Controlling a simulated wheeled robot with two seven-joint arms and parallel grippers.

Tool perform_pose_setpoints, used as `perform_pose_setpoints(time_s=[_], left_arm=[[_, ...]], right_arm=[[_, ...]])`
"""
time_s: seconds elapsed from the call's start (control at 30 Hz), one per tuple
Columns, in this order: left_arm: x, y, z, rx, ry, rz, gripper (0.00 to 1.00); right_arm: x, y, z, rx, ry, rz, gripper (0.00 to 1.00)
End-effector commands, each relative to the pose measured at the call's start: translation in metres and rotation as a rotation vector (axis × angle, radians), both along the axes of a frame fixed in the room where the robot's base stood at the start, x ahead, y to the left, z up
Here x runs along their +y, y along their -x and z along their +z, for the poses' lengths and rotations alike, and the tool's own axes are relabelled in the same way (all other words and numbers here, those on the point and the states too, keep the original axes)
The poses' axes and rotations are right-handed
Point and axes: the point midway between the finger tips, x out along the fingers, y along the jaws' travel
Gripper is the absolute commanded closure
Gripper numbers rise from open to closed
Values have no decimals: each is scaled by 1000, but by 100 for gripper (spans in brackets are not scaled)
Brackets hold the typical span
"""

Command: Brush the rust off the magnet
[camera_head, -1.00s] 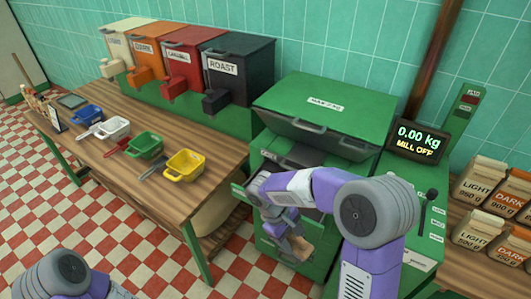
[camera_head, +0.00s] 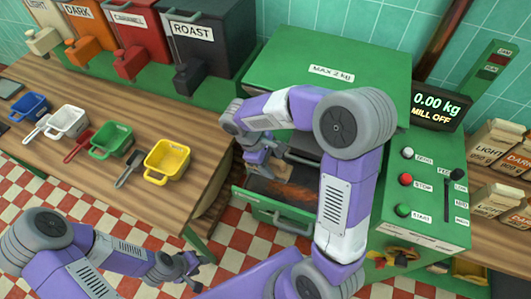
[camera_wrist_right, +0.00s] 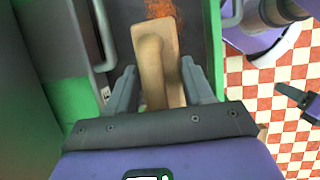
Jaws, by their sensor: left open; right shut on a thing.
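The magnet seems to be the dark grey plate in the pulled-out green drawer (camera_head: 275,212) of the mill. Orange-brown rust (camera_head: 290,192) lies on it and also shows at the top of the right wrist view (camera_wrist_right: 160,8). My right gripper (camera_head: 262,158) is over the back part of the drawer, shut on a wooden brush (camera_wrist_right: 152,50). The brush's bristles are hidden, so I cannot tell whether they touch the plate. My left gripper (camera_head: 186,268) is open and empty over the floor, lower left of the drawer.
A control panel (camera_head: 425,190) with buttons and a lever stands right of the drawer; its display (camera_head: 437,107) reads 0.00 kg, MILL OFF. Several coloured scoops, one yellow (camera_head: 167,160), lie on the wooden table at left. Coffee bags (camera_head: 497,140) stand at right.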

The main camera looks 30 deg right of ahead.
Motion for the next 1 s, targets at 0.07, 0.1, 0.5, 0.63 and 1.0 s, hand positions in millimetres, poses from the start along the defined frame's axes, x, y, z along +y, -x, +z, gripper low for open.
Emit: perform_pose_setpoints(time_s=[0.07, 0.1, 0.5, 0.63, 1.0], left_arm=[[0, 0, -6, 0, 0, 0, 57], [0, 0, -9, 0, 0, 0, 57], [0, 0, -44, -1, 0, 0, 57], [0, 0, -49, -1, 0, 0, 57], [0, 0, -48, -1, 0, 0, 57]], right_arm=[[0, 0, -7, 0, 0, 0, 77], [0, 0, -10, 0, 0, 0, 77], [0, 0, -51, -1, -1, 0, 77], [0, 0, -57, -1, -1, 0, 77], [0, 0, -56, 0, 0, 0, 77]])
